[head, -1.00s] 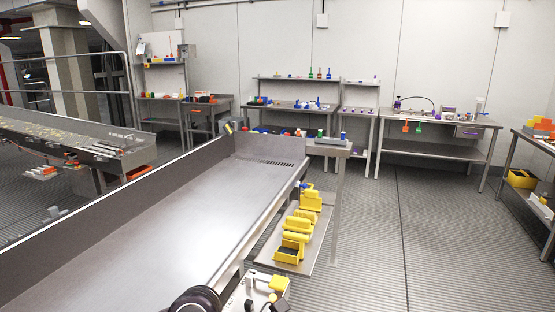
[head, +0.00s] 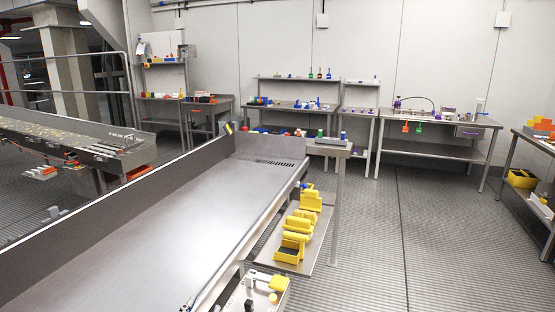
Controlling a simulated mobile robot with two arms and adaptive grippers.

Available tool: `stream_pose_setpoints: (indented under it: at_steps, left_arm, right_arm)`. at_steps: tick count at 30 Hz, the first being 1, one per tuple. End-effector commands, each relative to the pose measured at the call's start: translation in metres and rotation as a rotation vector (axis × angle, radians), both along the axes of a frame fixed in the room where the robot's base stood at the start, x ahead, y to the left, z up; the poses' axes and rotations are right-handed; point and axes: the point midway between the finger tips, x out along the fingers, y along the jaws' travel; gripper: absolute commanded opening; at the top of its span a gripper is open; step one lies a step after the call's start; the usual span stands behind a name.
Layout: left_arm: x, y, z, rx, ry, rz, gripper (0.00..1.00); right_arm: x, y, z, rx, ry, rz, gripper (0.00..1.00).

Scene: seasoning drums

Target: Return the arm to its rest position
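Only a small piece of my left gripper (head: 187,306) shows, at the very bottom edge of the head view, over the near end of the steel trough. The rest of it and its arm are below the frame. I cannot tell whether it is open or shut, or whether it holds anything. My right gripper is out of view. The long steel trough (head: 180,235) runs from the lower left to the middle, and its visible bed is bare.
A low shelf (head: 318,262) with yellow containers (head: 297,226) stands right of the trough. A small tray (head: 240,295) with several items is at the bottom. Benches (head: 445,125) line the back wall. The grooved floor (head: 400,240) on the right is clear.

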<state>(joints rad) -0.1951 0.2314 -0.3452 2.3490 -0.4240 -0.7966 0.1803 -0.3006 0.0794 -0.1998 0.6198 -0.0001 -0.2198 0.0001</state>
Motion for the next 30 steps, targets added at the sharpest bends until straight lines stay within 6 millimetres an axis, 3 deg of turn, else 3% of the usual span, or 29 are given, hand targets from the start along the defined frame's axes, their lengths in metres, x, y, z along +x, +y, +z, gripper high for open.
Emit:
stream_pose_setpoints:
  at_steps: [1, 3, 6, 12, 17, 26, 30]
  left_arm:
    - [-0.016, 0.013, -0.034, -0.021, 0.120, 0.039, 0.30]
    - [-0.043, 0.027, -0.077, -0.043, 0.286, 0.083, 0.30]
    - [-0.089, 0.040, -0.130, -0.068, 0.508, 0.125, 0.30]
    - [-0.180, 0.049, -0.193, -0.102, 0.856, 0.155, 0.30]
    - [-0.249, 0.048, -0.219, -0.121, 1.082, 0.151, 0.30]
    - [-0.237, 0.045, -0.307, -0.112, 1.127, 0.150, 0.30]
    - [-0.238, 0.044, -0.362, -0.107, 1.149, 0.149, 0.30]
  right_arm:
    - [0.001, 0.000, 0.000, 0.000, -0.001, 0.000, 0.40]
    - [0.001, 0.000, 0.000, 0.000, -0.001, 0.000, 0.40]
    - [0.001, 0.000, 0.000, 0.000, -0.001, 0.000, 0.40]
    - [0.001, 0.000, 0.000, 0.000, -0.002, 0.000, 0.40]
    - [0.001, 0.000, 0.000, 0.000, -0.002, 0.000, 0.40]
    - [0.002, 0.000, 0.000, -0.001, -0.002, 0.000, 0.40]
    - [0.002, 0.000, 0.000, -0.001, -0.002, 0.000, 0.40]
